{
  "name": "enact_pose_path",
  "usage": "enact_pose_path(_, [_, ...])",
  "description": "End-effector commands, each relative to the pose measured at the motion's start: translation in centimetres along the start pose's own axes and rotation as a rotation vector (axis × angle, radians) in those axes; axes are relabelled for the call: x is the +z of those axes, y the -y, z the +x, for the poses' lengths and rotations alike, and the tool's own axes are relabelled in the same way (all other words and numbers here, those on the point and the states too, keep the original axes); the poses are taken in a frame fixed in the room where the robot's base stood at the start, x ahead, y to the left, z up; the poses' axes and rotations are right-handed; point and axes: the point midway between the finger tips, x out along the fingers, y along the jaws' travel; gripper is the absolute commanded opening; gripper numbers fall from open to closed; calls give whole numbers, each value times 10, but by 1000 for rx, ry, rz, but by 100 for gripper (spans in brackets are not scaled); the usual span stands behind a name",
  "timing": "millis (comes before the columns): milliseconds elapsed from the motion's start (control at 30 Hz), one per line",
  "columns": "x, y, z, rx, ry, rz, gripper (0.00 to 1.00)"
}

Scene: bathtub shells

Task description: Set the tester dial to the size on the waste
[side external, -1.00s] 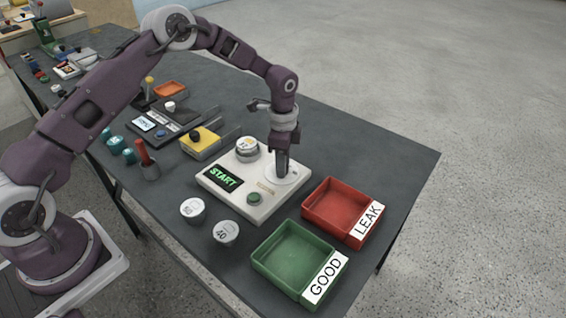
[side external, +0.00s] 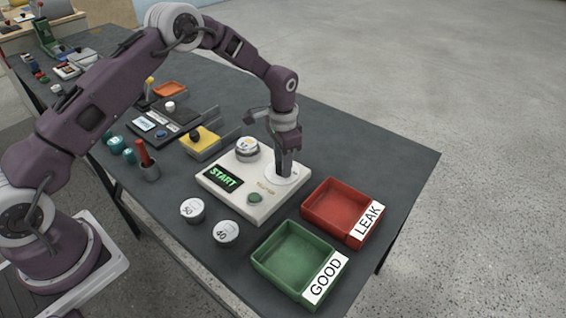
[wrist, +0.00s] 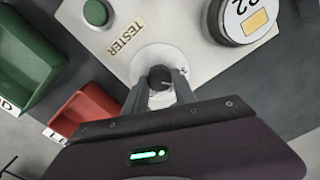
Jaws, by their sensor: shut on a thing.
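The tester (side external: 243,205) is a pale box with a green START screen (side external: 223,177), a green button (side external: 255,198) and a round white dial plate (side external: 276,183). My gripper (wrist: 159,90) points down over this plate, its fingers shut on the black dial knob (wrist: 160,78). In the side external view the gripper (side external: 283,172) hides the knob. A round waste (side external: 247,150) sits on the tester's back part. It also shows in the wrist view (wrist: 243,22), with a yellow patch and an upside-down number, apparently 32.
Two capped wastes, marked 50 (side external: 192,210) and 40 (side external: 226,233), stand in front of the tester. A green GOOD tray (side external: 262,262) and a red LEAK tray (side external: 310,212) lie to the right.

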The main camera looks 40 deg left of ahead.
Motion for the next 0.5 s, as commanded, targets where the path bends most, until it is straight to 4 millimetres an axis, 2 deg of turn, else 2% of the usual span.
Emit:
enact_pose_path(200, [-1,0,-1,-1,-2,-170,0])
enact_pose_path(500, [-1,1,-1,-1,-3,-332,0])
